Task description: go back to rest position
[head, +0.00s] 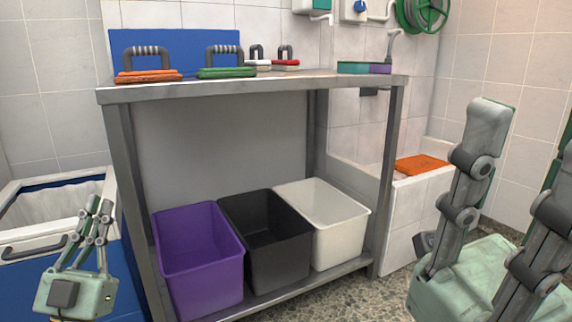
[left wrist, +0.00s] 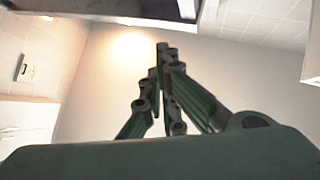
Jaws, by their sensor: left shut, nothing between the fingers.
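My left gripper (head: 98,208) is at the lower left of the head view, pointing up, in front of the blue-and-white tub. Its fingers are together with nothing between them. In the left wrist view the left gripper (left wrist: 165,60) shows its fingers meeting at the tips against a plain wall. My right gripper (head: 530,138) is large and close at the right edge of the head view. Its two fingers stand apart with nothing seen between them, and one is partly cut off by the frame.
A metal table (head: 250,88) carries several handled brushes, including an orange one (head: 147,75) and a green one (head: 226,72). Purple (head: 205,285), black (head: 280,270) and white (head: 340,240) bins stand on its lower shelf. The blue-and-white tub (head: 60,182) is left; an orange towel (head: 420,164) lies right.

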